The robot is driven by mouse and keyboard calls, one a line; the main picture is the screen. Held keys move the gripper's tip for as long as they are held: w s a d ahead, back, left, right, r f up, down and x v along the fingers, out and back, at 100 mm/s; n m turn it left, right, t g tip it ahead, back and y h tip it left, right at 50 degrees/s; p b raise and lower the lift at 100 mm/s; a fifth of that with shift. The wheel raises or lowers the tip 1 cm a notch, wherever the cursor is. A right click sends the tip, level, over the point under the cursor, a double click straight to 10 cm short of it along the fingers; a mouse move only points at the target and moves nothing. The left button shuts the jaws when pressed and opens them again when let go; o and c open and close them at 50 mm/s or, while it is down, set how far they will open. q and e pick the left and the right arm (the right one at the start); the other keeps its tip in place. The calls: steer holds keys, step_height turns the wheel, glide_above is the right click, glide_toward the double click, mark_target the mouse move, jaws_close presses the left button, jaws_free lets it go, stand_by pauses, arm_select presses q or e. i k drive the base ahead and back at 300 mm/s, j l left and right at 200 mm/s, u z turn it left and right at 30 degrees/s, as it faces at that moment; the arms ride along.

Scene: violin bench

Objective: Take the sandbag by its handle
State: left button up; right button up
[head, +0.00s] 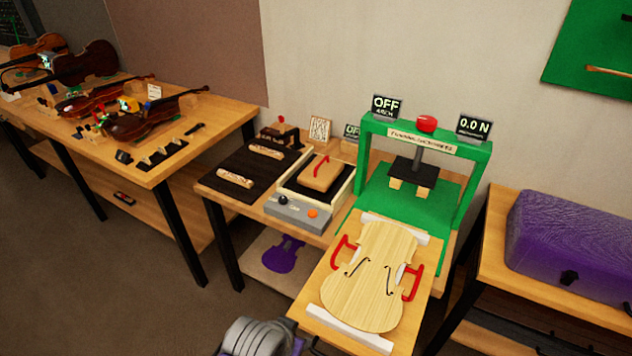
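The sandbag appears to be the tan, block-shaped bag (320,173) with a red handle (322,165) on its top. It lies on a dark plate with a pale frame, behind a grey control box (299,211) on the middle bench. Its handle is uncovered and nothing touches it. Neither of my grippers can be made out. A grey rounded part of mine shows at the bottom edge, well in front of the sandbag.
A green press (470,190) stands right of the sandbag. A violin plate (370,275) lies on a board with red handles in front. A dark mat (253,175) with two wooden pieces lies left. A purple case (570,240) sits far right. Violins crowd the left bench.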

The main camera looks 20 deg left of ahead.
mark_target(322, 172)
steer(key=k+z, duration=0.1)
steer(key=z, duration=0.7)
steer(key=k+l+z, duration=0.1)
steer(key=z, duration=0.3)
steer(key=j+z, duration=0.3)
steer(key=k+j+z, duration=0.1)
steer(key=j+z, duration=0.2)
steer(key=j, duration=0.2)
steer(key=k+j, duration=0.1)
steer(key=j, duration=1.05)
steer(key=k+j, duration=0.15)
steer(key=j, duration=0.4)
steer(key=k+j, duration=0.1)
steer(key=j, duration=1)
steer(key=k, duration=0.05)
